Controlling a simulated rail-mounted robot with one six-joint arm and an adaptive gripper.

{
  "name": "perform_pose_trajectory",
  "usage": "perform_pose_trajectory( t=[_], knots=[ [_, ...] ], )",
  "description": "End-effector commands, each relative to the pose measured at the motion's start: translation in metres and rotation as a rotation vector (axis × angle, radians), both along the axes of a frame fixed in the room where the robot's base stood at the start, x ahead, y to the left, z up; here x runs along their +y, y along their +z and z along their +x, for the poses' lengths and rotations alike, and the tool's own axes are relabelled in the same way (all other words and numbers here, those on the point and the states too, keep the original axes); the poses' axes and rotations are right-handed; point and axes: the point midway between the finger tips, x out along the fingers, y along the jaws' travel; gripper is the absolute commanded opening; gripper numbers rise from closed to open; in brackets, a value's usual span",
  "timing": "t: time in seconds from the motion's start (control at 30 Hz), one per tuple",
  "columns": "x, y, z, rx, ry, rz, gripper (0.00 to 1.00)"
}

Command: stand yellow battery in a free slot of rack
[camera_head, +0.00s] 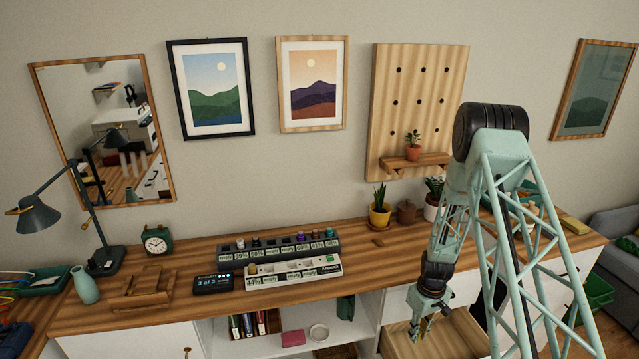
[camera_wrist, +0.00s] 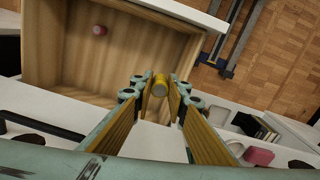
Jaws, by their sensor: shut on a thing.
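My gripper (camera_head: 420,332) is over the open drawer, to the right of and lower than the racks. In the wrist view my gripper (camera_wrist: 160,92) is shut on the yellow battery (camera_wrist: 160,84), held at its fingertips. In the head view the battery cannot be told apart from the yellow finger pads. On the desk stands a white rack (camera_head: 290,278) with several slots; one item stands at its left end and others look empty. Behind it is a dark rack (camera_head: 225,254) holding several items with coloured tops.
The open wooden drawer (camera_wrist: 60,70) holds a red-pink cylinder (camera_wrist: 100,30). A dark display box (camera_head: 213,284) sits left of the white rack. A wooden stand (camera_head: 143,290), clock (camera_head: 157,240) and lamp (camera_head: 38,217) are further left. Potted plants (camera_head: 380,215) stand behind, right of the racks.

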Motion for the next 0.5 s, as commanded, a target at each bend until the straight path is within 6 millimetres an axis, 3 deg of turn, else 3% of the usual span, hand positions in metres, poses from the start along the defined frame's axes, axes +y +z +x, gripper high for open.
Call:
perform_pose_trajectory(
  t=[0.5],
  knots=[
    [0.05,0.088,-0.002,-0.003,-0.134,0.0,0.03]
  ],
)
